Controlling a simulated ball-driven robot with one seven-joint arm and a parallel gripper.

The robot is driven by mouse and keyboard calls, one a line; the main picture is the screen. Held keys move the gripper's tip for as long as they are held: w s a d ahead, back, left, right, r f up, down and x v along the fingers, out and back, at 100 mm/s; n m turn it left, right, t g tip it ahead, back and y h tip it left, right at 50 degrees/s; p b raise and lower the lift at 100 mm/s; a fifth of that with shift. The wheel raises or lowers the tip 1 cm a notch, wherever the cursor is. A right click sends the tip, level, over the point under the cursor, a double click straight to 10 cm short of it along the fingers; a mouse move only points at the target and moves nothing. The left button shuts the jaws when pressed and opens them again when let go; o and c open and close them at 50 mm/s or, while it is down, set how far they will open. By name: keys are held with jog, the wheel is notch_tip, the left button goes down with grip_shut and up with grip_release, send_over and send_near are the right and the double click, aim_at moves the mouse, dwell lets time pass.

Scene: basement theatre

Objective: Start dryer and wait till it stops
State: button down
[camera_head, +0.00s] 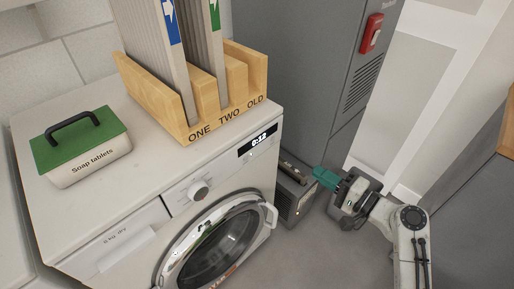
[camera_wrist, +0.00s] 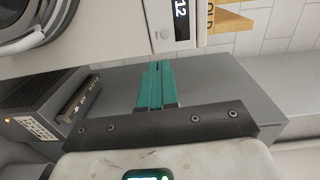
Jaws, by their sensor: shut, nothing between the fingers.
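The white dryer (camera_head: 165,222), labelled "6 kg dry", fills the left of the head view. Its round glass door (camera_head: 215,250) looks closed. A knob (camera_head: 199,190) sits on its front panel. A lit display (camera_head: 259,140) appears to read 0:12; in the wrist view the display (camera_wrist: 181,10) shows "12". A small round button (camera_wrist: 164,34) sits beside the display in the wrist view. My gripper (camera_head: 318,172) is shut and empty, right of the dryer and apart from it. Its teal fingers (camera_wrist: 154,66) point towards the panel in the wrist view.
A wooden rack (camera_head: 220,110) marked ONE, TWO, OLD and a green-lidded soap tablets box (camera_head: 90,160) stand on the dryer. A dark grey box (camera_head: 290,200) stands between dryer and gripper. A grey cabinet (camera_head: 300,60) rises behind. Some floor shows below my gripper.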

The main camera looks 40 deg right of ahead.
aim_at(273, 140)
jog(key=shift+w+d+r, duration=0.15)
jog(key=shift+w+r, duration=0.05)
jog(key=w, duration=1.4)
jog(key=shift+a, duration=0.3)
